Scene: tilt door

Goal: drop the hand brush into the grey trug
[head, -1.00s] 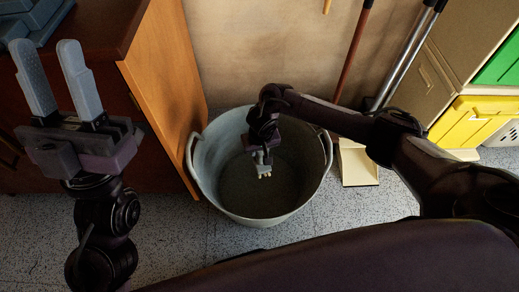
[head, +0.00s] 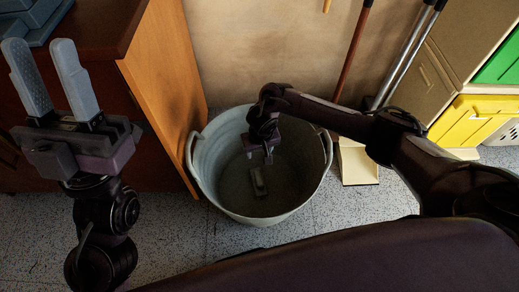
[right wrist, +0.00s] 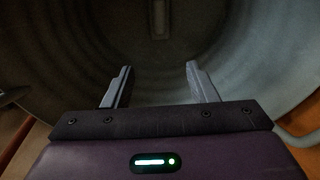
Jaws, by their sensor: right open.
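The grey trug (head: 212,168) stands on the floor in the middle of the head view. The hand brush (head: 258,182) lies inside it on the bottom, dim in the shade. The brush also shows in the right wrist view (right wrist: 158,18), ahead of the fingers and apart from them. My right gripper (head: 268,158) points down inside the trug's mouth, above the brush. Its fingers are apart with nothing between them, as the right wrist view (right wrist: 158,82) shows. My left gripper (head: 42,50) is open and empty at the left, fingers pointing up.
A wooden cabinet with an open orange door (head: 160,85) stands close on the trug's left. A dustpan (head: 357,163) and long handles (head: 355,50) are on its right by the wall. Yellow (head: 478,123) and green (head: 500,62) bins stand at the far right.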

